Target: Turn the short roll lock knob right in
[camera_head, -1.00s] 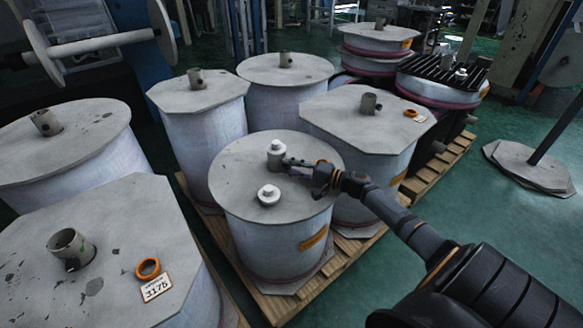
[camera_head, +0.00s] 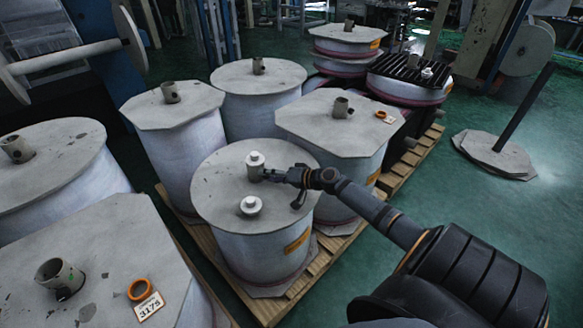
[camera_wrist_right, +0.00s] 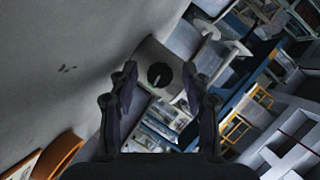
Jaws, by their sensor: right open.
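The short roll (camera_head: 212,190) is a pale drum with a grey round top in the middle of the head view. A grey core stub (camera_head: 254,172) with a white cap (camera_head: 255,157) rises from its top. A second white capped piece (camera_head: 250,205) sits on the same top. My right gripper (camera_head: 270,175) is open beside the stub. In the right wrist view the grey stub (camera_wrist_right: 145,56) lies beyond and between the open fingers (camera_wrist_right: 165,100). A dark round spot (camera_wrist_right: 160,75) shows on its side; I cannot tell whether it is the lock knob. My left gripper is out of view.
Other rolls crowd around, including an octagonal-topped one (camera_head: 310,112) behind right and one at front left (camera_head: 105,245). The rolls stand on a wooden pallet (camera_head: 325,262). An orange ring (camera_wrist_right: 58,155) is at lower left in the wrist view. Green floor (camera_head: 430,195) is free at right.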

